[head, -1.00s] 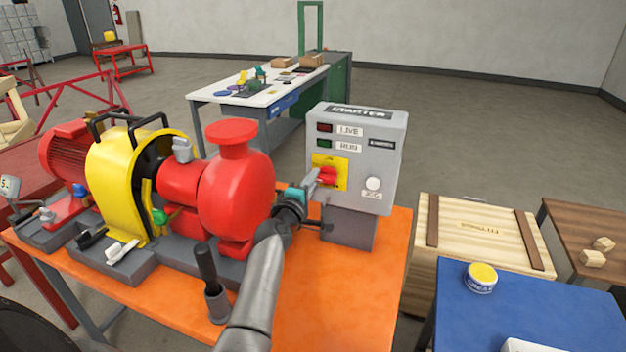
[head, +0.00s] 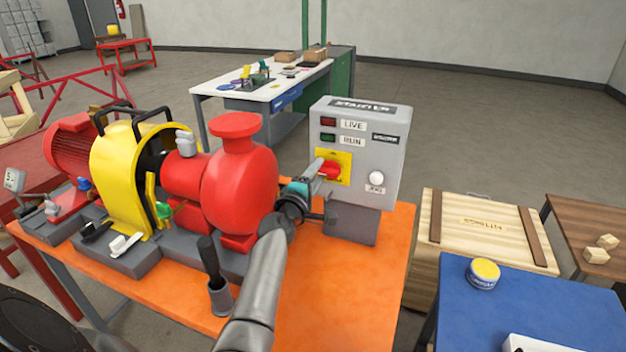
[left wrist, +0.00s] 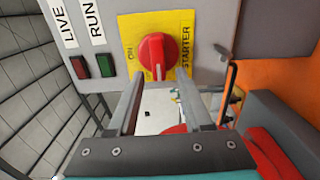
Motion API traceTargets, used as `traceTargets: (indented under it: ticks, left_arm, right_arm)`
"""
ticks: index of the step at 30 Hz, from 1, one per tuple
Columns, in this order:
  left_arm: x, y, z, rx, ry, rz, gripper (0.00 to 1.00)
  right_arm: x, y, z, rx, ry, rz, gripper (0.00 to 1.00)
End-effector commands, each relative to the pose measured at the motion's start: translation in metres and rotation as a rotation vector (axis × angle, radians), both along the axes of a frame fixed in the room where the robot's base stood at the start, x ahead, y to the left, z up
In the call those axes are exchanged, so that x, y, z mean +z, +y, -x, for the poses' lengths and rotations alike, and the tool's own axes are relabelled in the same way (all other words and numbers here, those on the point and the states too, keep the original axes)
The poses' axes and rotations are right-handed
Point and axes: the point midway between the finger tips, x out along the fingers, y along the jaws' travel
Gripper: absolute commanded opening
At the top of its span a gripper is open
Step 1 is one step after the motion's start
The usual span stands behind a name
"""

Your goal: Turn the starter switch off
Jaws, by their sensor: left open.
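The starter switch is a red rotary knob (head: 329,170) on a yellow plate (head: 345,166) on the front of the grey starter box (head: 375,150). It also shows in the left wrist view (left wrist: 157,57), where the plate reads ON and STARTER. My left gripper (head: 322,188) is open in front of the knob. In the left wrist view its two fingers (left wrist: 168,100) point at the knob, one to each side, with nothing between them. I cannot tell whether the fingertips reach around the knob. My right gripper is not in view.
The red pump (head: 238,190) stands close to the left of my gripper on the orange bench (head: 330,300). A white JOG button (head: 376,178) is right of the knob. The LIVE (head: 328,122) and RUN (head: 327,138) lamps are above. A wooden crate (head: 480,260) stands right.

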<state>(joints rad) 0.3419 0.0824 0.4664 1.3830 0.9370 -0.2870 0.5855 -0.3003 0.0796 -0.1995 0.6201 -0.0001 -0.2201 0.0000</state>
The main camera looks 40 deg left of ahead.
Motion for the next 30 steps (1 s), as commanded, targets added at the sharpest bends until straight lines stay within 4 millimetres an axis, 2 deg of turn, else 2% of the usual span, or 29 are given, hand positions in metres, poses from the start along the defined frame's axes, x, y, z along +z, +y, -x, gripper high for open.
traceTargets:
  ticks: [4, 8, 24, 30]
  left_arm:
    - [0.000, -0.002, 0.008, 0.000, 0.000, 0.000, 0.50]
    - [0.000, -0.006, 0.024, 0.001, 0.002, 0.000, 0.50]
    - [-0.002, -0.028, 0.116, 0.000, 0.004, 0.002, 0.50]
    - [-0.001, -0.033, 0.139, 0.000, 0.002, 0.000, 0.50]
  right_arm:
    - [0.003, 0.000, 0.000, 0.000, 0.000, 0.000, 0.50]
    - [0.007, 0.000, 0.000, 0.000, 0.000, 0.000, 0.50]
    - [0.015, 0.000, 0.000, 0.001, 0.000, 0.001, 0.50]
    - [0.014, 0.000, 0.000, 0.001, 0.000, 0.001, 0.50]
